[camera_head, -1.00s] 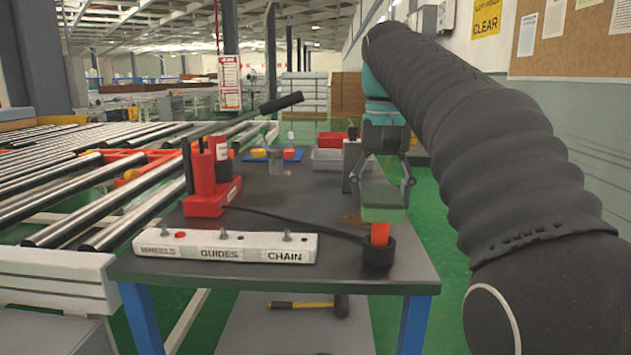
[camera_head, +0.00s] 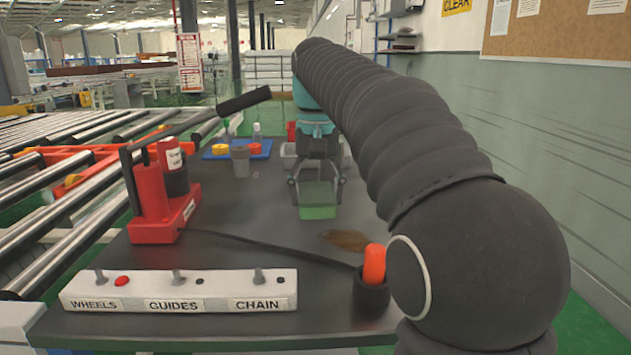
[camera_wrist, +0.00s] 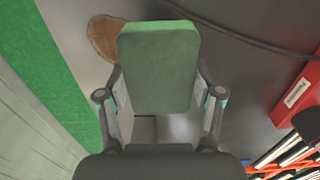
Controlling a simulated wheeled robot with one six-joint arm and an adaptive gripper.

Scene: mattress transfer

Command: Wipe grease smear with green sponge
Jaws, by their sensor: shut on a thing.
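My gripper (camera_head: 318,186) is shut on the green sponge (camera_head: 318,211), its fingers on the sponge's two sides. The sponge hangs over the dark table, beyond and left of the grease smear; I cannot tell its exact height. The brown grease smear (camera_head: 345,240) lies on the tabletop behind the black cup. In the wrist view the sponge (camera_wrist: 158,70) fills the middle between the fingers. The smear (camera_wrist: 104,38) shows there at the sponge's upper left, partly hidden behind it.
A black cup (camera_head: 371,300) with an orange item stands near the front right edge. A white control panel (camera_head: 225,285) lies at the front left, a red hand pump (camera_head: 160,205) behind it. A black hose (camera_head: 260,247) crosses the table. A blue tray (camera_head: 222,154) lies at the back.

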